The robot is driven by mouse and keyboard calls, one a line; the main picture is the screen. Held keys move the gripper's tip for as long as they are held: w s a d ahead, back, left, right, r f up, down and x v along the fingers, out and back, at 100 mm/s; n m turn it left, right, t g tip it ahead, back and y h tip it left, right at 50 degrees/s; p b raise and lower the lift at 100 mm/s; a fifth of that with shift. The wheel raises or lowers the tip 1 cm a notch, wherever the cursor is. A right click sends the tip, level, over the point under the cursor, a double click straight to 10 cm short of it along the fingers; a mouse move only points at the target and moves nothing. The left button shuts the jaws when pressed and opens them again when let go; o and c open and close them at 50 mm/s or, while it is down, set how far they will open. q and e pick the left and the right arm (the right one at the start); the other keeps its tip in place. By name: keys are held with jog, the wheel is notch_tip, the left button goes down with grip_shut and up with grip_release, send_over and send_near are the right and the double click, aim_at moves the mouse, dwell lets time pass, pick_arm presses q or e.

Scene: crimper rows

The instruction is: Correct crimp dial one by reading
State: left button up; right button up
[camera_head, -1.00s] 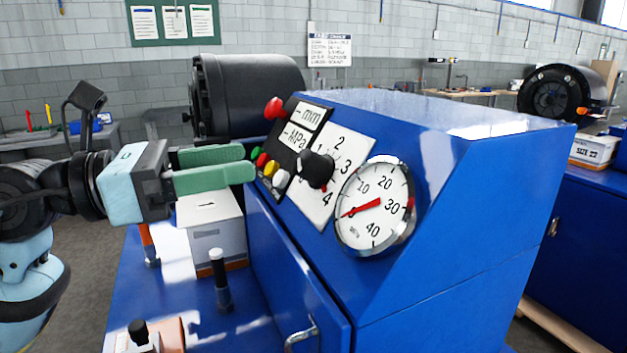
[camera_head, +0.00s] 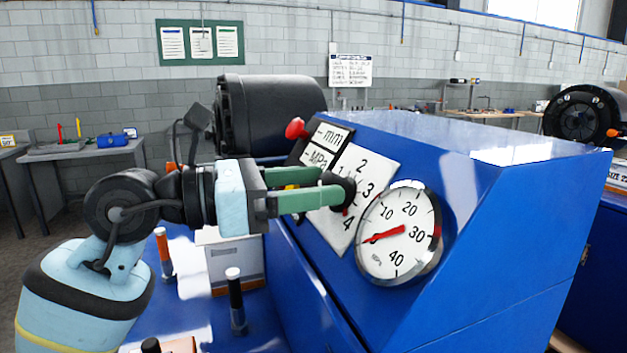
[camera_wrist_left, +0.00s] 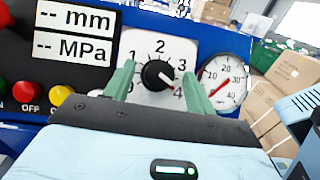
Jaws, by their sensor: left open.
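The black dial knob (camera_head: 349,190) sits on a white plate numbered 1 to 4 (camera_head: 352,232) on the blue machine's sloped face. My left gripper (camera_head: 328,186) is open at the knob. In the left wrist view its green fingers (camera_wrist_left: 158,72) show on either side of the knob; I cannot tell whether they touch it. The round gauge (camera_head: 404,212) has a red needle pointing lower left, below the 10. Its lower-left scale is hard to read. My right gripper is not in view.
The display panel (camera_wrist_left: 75,32) reads "-- mm" and "-- MPa". Coloured buttons (camera_wrist_left: 28,92) sit below it. A white box (camera_head: 233,262) and upright handles (camera_head: 235,300) stand on the blue ledge below my arm.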

pick_arm(q)
jog(key=shift+w+d, duration=0.15)
jog(key=shift+d, duration=0.2)
jog(key=c, duration=1)
jog(key=shift+r+p, duration=0.1)
jog(key=shift+p, duration=0.35)
jog(key=n+t+p, duration=0.1)
jog(key=n+p, duration=0.1)
jog(key=p, duration=0.1)
jog(key=n+t+y+p, duration=0.1)
jog(key=n+p, duration=0.1)
jog(key=p, duration=0.1)
jog(key=n+t+y+p, duration=0.1)
jog(key=n+p, duration=0.1)
jog(key=shift+s+r+n+t+p, duration=0.3)
jog(key=shift+n+t+p, duration=0.1)
jog(key=shift+w+f+n+t+y+p, duration=0.1)
jog(key=shift+f+n+t+y+p, duration=0.25)
jog(key=shift+n+p, duration=0.35)
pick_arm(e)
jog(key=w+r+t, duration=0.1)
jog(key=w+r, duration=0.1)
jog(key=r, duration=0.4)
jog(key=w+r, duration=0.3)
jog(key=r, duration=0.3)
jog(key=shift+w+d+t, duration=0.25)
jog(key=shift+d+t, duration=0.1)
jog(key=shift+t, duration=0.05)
